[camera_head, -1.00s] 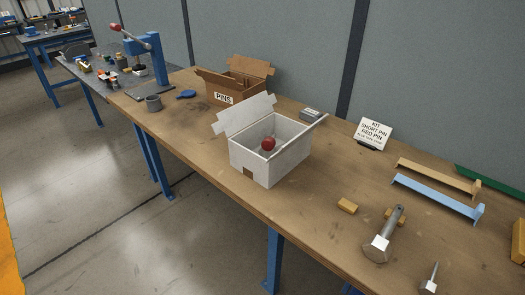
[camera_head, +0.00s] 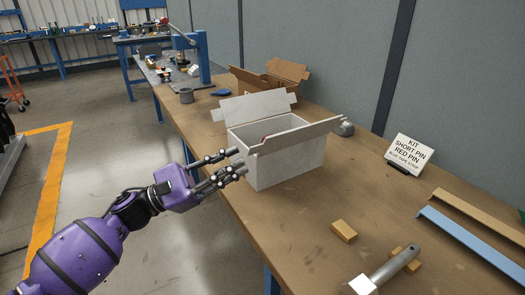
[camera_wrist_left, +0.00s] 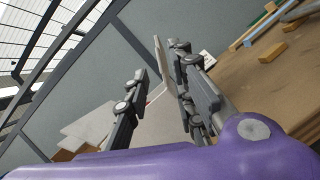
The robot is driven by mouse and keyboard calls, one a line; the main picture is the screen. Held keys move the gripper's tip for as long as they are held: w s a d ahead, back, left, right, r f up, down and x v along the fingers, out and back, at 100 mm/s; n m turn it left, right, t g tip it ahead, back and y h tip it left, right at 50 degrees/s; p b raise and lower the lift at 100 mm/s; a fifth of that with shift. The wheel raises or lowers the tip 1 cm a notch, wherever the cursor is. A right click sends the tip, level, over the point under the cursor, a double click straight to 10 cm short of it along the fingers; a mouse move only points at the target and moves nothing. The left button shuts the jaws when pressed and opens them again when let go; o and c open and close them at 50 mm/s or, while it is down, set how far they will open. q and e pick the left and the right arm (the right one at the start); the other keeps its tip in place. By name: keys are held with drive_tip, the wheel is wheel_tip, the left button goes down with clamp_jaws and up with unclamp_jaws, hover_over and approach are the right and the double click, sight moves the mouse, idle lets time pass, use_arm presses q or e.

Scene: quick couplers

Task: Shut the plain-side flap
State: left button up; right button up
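The white box (camera_head: 285,168) stands on the bench with its top open. A bit of the red pin (camera_head: 265,139) shows inside; the rest is hidden. My left gripper (camera_head: 243,163) is just left of the box's near left side, fingers apart and empty. In the left wrist view the open fingers (camera_wrist_left: 158,100) have white box panels between and beyond them; contact cannot be told. My right gripper is out of view.
A brown box (camera_head: 270,82) with raised flaps stands behind. The kit sign (camera_head: 409,155) is at the right. A yellow block (camera_head: 343,231) and a grey-handled tool (camera_head: 395,265) lie in front.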

sight(257, 147)
use_arm(q)
drive_tip(key=p+x, duration=0.1)
drive_tip(key=x, duration=0.5)
drive_tip(key=shift+d+r, duration=0.15)
drive_tip(key=shift+d, duration=0.2)
clamp_jaws()
